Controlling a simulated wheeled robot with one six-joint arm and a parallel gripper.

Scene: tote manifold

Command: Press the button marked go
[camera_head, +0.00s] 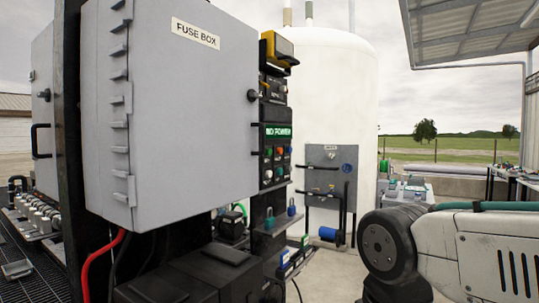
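A black control panel (274,145) stands edge-on beside the grey fuse box, in the middle of the view. It carries small coloured buttons, with green, red, orange and blue among them (278,155). Their labels are too small to read, so I cannot tell which one is marked go. A lit green display (278,131) above them appears to read "NO POWER". My gripper is not in view. Only a grey and black part of my arm shows at the lower right, apart from the panel.
The shut grey fuse box (180,110) fills the left and partly hides the panel. A yellow device (277,48) sits on top of the panel. Padlocks (291,208) stand on a ledge below. A white tank (325,80) stands behind. Red and black cables hang below the box.

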